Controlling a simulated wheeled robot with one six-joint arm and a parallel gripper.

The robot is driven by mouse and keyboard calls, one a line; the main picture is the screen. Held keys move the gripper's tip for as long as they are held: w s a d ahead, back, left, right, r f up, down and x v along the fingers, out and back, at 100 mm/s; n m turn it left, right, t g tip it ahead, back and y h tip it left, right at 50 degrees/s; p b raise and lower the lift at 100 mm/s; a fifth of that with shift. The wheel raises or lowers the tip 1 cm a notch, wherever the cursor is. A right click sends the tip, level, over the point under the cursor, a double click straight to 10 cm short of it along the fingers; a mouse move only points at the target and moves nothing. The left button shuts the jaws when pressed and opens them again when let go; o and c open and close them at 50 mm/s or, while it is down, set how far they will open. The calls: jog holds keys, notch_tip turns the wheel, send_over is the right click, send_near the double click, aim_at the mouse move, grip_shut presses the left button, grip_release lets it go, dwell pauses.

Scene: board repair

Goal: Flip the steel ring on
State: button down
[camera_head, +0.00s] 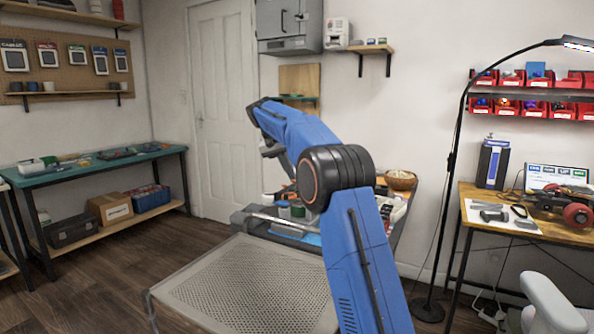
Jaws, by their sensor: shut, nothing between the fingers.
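I cannot make out a steel ring or a switch with one in the head view. My blue arm crosses the middle of the picture and bends over a cluttered workbench (244,222), hiding part of it. The wrist end of my arm hangs down behind the forearm. My gripper's fingers cannot be made out there. Small items on that bench, among them a green one (298,211), are partly covered by my arm.
A perforated grey surface (245,285) fills the front centre. A teal bench (90,170) stands left, a wooden desk (480,230) right with a black floor lamp (456,140) beside it. A white door (222,120) is behind. Dark floor is open at left.

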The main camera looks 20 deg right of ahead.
jog(key=w+a+f, duration=0.3)
jog(key=w+f, duration=0.1)
jog(key=f, duration=0.4)
jog(key=shift+w+a+f, duration=0.2)
jog(key=shift+a+f, duration=0.05)
jog(key=shift+a, duration=0.05)
jog(key=shift+f, duration=0.1)
dwell(0.5)
jog(key=v, duration=1.8)
jog(key=shift+r, duration=0.3)
jog(key=shift+w, duration=0.1)
